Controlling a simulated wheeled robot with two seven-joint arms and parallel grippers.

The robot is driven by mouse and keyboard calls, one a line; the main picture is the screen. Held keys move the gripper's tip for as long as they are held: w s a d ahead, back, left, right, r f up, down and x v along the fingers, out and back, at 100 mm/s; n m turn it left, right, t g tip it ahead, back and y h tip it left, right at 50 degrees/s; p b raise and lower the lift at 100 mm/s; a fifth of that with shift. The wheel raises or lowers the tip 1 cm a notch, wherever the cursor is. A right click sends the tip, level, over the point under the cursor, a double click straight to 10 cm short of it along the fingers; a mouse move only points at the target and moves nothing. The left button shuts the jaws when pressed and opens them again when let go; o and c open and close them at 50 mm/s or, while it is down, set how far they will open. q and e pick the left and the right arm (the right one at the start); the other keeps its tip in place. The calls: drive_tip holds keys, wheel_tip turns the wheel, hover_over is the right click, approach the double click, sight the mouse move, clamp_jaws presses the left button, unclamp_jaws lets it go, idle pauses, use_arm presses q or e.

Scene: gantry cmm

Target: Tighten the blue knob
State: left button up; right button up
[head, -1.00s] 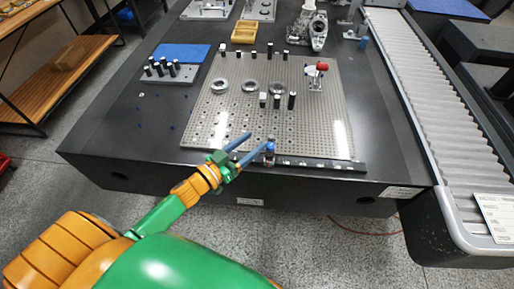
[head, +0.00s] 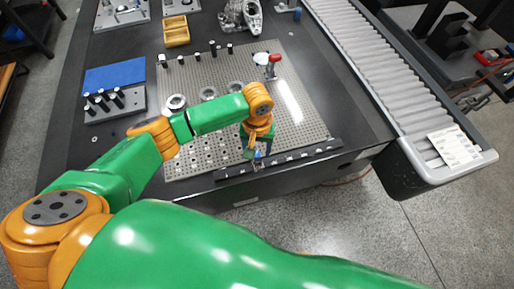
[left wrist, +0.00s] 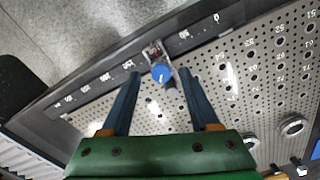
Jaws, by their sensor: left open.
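The blue knob (left wrist: 161,73) sits on a small metal fixture (left wrist: 152,52) at the numbered black rail (left wrist: 110,73) along the perforated plate's front edge. In the head view the blue knob (head: 258,155) is small and partly covered by my gripper. My left gripper (left wrist: 159,76) is open, with one long blue finger on each side of the knob's line and the knob near the tips, between them. I cannot tell whether a finger touches it. In the head view the left gripper (head: 262,148) points down over the plate's front edge. My right gripper is not in view.
The perforated plate (head: 290,100) carries ring gauges, dark pins and a red-topped clamp (head: 274,60). A roller conveyor (head: 370,70) runs along the right.

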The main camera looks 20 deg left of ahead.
use_arm(q)
drive_tip(key=shift+a+f, duration=0.1)
drive_tip(key=shift+f, duration=0.4)
drive_tip(key=c, duration=0.9)
clamp_jaws()
drive_tip(key=shift+r, duration=0.1)
drive_tip(key=shift+r+m+p, duration=0.15)
drive_tip(key=shift+m+p, duration=0.35)
drive_tip(key=shift+p, duration=0.1)
drive_tip(key=shift+m+p, duration=0.85)
drive_tip(key=shift+m, duration=0.25)
drive_tip(key=shift+m+p, duration=0.85)
drive_tip(key=shift+m, duration=1.25)
